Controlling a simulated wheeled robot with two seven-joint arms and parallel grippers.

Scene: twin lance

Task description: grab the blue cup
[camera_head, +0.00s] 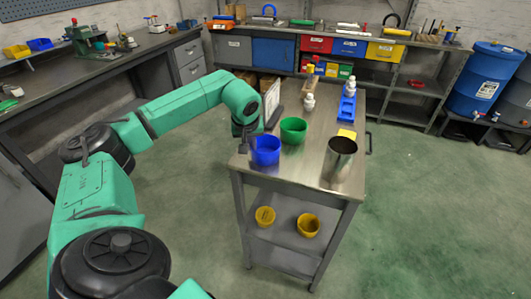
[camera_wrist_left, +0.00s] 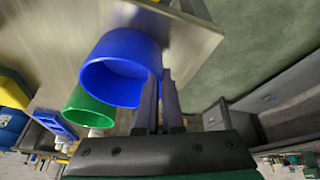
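The blue cup (camera_head: 266,151) is at the near left corner of the metal cart top, with its open mouth up. My left gripper (camera_head: 250,146) reaches down at the cup's left side. In the left wrist view, the blue cup (camera_wrist_left: 122,62) lies left of the fingers. The two fingers of the left gripper (camera_wrist_left: 161,76) are close together at the cup's rim, one overlapping the mouth and one outside, with the wall seemingly pinched between them. The tips are partly hidden against the cup. My right gripper is not in view.
A green cup (camera_head: 293,130) stands just behind the blue cup, and a metal cylinder (camera_head: 340,160) to its right. White bottles (camera_head: 309,103) and a blue rack (camera_head: 347,106) are farther back. Two yellow pots (camera_head: 307,225) sit on the lower shelf. The cart's front middle is clear.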

